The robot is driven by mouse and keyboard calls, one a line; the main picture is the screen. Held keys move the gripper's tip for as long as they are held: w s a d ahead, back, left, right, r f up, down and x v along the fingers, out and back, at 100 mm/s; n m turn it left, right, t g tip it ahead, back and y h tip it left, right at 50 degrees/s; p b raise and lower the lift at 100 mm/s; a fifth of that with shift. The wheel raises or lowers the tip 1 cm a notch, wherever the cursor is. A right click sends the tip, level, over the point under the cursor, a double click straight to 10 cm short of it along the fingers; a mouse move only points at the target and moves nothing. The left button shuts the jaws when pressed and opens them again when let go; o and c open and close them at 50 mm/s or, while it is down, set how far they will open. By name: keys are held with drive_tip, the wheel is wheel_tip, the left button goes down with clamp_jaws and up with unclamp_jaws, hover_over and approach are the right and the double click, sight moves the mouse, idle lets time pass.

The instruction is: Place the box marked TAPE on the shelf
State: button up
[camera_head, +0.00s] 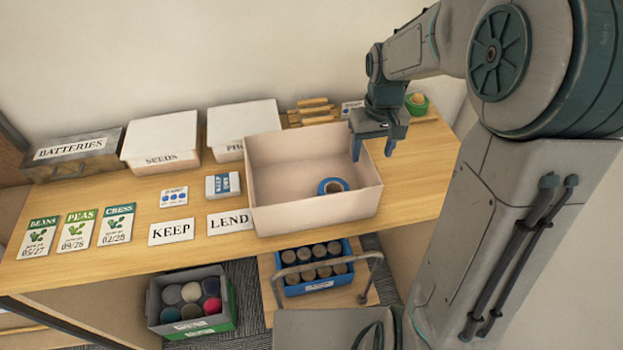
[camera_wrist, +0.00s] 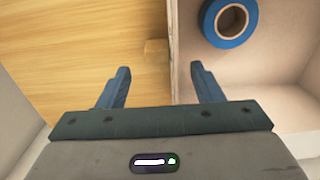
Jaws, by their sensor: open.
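An open pale box (camera_head: 320,213) stands on the wooden table (camera_head: 425,165), with a roll of blue tape (camera_head: 332,186) inside. I can read no TAPE mark on the box. My gripper (camera_head: 375,148) is open at the box's right rear corner. In the wrist view, the box wall (camera_wrist: 172,60) passes between the spread fingers (camera_wrist: 164,75), one on each side. I cannot tell whether they touch it. The tape roll also shows in the wrist view (camera_wrist: 229,22), inside the box. I cannot pick out a shelf for certain.
A BATTERIES box (camera_head: 75,155), a SEEDS box (camera_head: 160,142) and a partly hidden white box (camera_head: 243,122) line the back. Seed packets (camera_head: 77,230) and KEEP (camera_head: 171,232) and LEND (camera_head: 229,222) cards lie left. Below are a crate of balls (camera_head: 190,300) and a blue crate of cans (camera_head: 318,270).

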wheel_tip(320, 180, down, 5)
drive_tip(key=shift+s+r+p, duration=0.1)
drive_tip(key=shift+p, duration=0.25)
clamp_jaws()
